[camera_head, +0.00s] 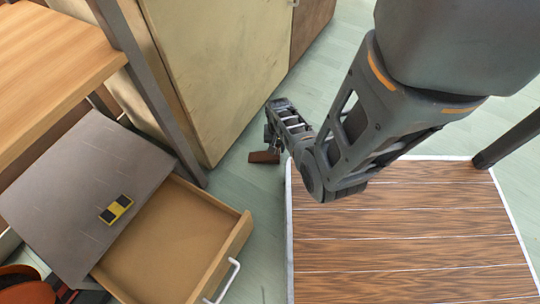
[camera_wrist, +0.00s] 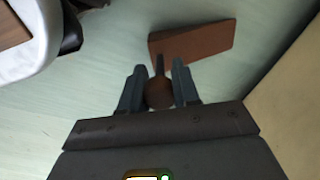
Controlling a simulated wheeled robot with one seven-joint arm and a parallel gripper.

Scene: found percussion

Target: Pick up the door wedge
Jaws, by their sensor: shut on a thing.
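The door wedge (camera_head: 264,157) is a small reddish-brown block just below my gripper (camera_head: 272,143) in the head view. In the wrist view the wedge (camera_wrist: 195,42) shows as a brown block just beyond the fingertips, with its broad face tilted. My gripper (camera_wrist: 160,75) is shut on a narrow dark piece with a rounded brown end, which reaches up to the wedge's lower left edge and appears to be part of it. I cannot tell whether the wedge touches the floor.
A pale cabinet (camera_head: 215,60) stands close left of my gripper. A wood-topped table (camera_head: 400,230) with a white rim is at the right. An open drawer (camera_head: 170,240) sticks out lower left, beside a grey surface holding a yellow-and-black block (camera_head: 116,209). Pale green floor lies between.

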